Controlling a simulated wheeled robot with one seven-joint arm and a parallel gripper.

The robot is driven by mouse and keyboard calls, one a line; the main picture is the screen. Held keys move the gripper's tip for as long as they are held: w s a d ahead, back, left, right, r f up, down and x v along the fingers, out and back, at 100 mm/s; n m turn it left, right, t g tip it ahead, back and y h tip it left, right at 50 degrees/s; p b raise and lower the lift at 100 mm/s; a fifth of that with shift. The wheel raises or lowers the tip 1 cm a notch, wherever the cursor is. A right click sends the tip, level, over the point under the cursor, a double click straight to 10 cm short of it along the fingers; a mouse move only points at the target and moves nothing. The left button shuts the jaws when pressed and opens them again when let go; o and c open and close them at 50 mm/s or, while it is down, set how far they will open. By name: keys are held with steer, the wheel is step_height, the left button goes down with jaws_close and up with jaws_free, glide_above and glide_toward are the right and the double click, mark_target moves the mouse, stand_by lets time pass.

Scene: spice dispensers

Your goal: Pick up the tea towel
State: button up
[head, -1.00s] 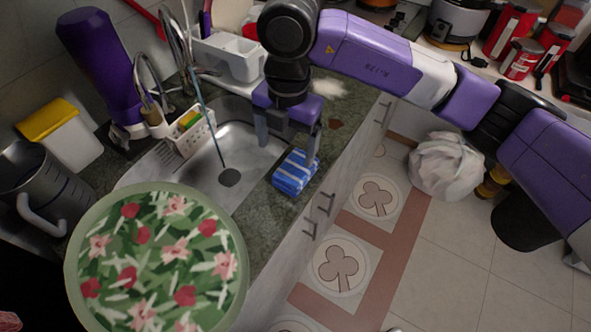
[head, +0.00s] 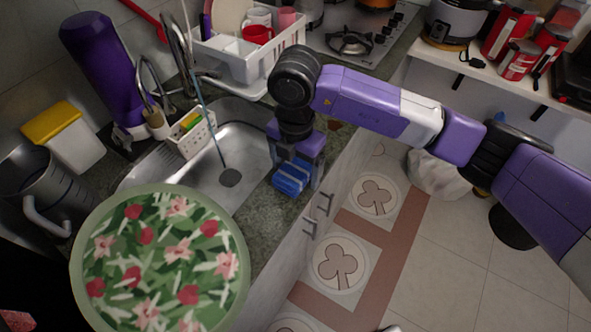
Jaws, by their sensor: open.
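The tea towel (head: 290,181) is a folded blue cloth with pale stripes. It lies on the dark counter beside the right edge of the sink, in the head view. My gripper (head: 292,184) is open and lowered over it, with one finger on the left side of the towel and one on the right. My gripper's body hides the upper part of the towel. I cannot tell whether the fingers touch the cloth.
The steel sink (head: 240,150) is just left of the towel. A round floral tray (head: 160,262) stands in front at the left. A white dish rack (head: 240,62) with cups is behind, and a stove (head: 352,45) is at the back. Open floor (head: 455,265) lies to the right.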

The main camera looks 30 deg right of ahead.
mark_target(295, 168)
steer(key=shift+c, duration=0.5)
steer(key=c, duration=1.4)
steer(key=shift+r, duration=0.1)
step_height(295, 168, up, 20)
steer(key=shift+f+b, duration=0.1)
steer(key=shift+b, duration=0.85)
